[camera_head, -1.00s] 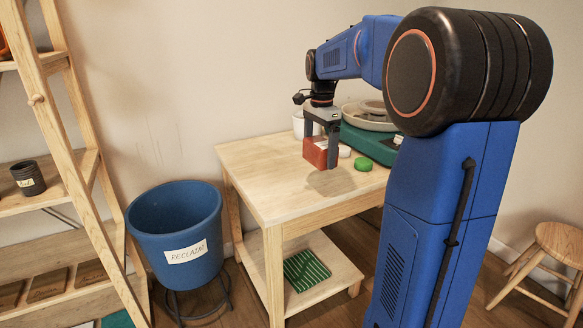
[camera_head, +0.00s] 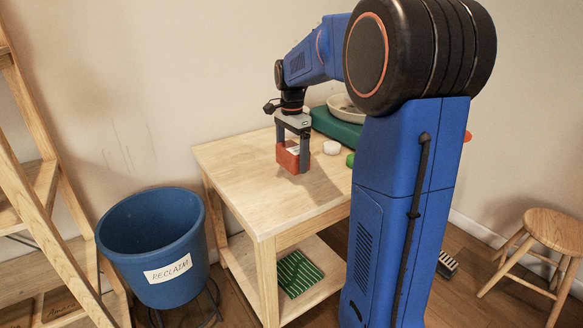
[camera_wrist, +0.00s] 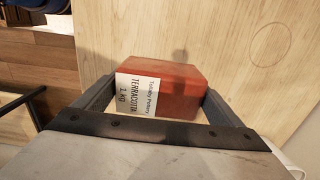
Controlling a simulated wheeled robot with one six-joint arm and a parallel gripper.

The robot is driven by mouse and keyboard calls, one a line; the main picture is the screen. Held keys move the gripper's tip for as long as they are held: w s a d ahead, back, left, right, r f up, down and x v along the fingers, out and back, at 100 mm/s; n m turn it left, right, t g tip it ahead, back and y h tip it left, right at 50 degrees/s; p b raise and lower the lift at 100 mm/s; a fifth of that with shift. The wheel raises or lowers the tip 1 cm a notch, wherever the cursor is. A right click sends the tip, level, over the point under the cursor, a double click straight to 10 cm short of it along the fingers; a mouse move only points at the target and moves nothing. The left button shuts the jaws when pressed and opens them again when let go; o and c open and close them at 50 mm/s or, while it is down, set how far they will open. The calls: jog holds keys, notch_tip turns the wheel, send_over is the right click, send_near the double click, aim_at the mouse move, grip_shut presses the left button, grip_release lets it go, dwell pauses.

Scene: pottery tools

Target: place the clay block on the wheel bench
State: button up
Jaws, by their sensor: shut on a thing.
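The clay block (camera_head: 291,157) is a reddish-brown brick with a white label. My gripper (camera_head: 293,152) is shut on it, one finger at each side, and holds it over the wheel bench (camera_head: 235,167). In the wrist view the clay block (camera_wrist: 165,88) sits between the fingers, its label reading "TERRACOTTA 1 KG". The bench is a pale wooden table with a lower shelf. A shadow lies on the top near the block; whether the block's underside touches the wood is hard to tell.
A green wheel unit with a pale basin (camera_head: 345,108) stands at the bench's back right. A white round item (camera_head: 332,147) and a small green item (camera_head: 350,160) lie near it. A blue RECLAIM bucket (camera_head: 155,245) stands left. The bench's left and front top are clear.

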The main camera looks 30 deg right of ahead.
aim_at(292, 147)
jog(key=shift+f, duration=1.95)
jog(key=o, duration=1.7)
jog(key=shift+f, duration=0.15)
notch_tip(292, 147, up, 11)
jog(key=shift+f, duration=0.1)
jog(key=shift+r, duration=0.7)
jog(key=shift+s+a, duration=0.1)
jog(key=shift+s, duration=0.05)
jog(key=s+a+f+n+t, duration=0.1)
jog(key=s+a+f+n, duration=0.3)
jog(key=s, duration=0.6)
jog(key=s+a+f+n+t, duration=0.2)
jog(key=s+a+f+n, duration=0.2)
jog(key=s, duration=0.6)
jog(key=s+a+f+n+t, duration=0.1)
jog(key=s+a+f+n, duration=0.3)
jog(key=s+a+n, duration=0.3)
jog(key=shift+s+a+f+n+t, duration=0.1)
jog(key=shift+s+a+n+t, duration=0.1)
jog(key=shift+s+n, duration=0.55)
jog(key=shift+s+a+f+n+t, duration=0.1)
jog(key=shift+s+n+t, duration=0.1)
jog(key=shift+s+n, duration=0.5)
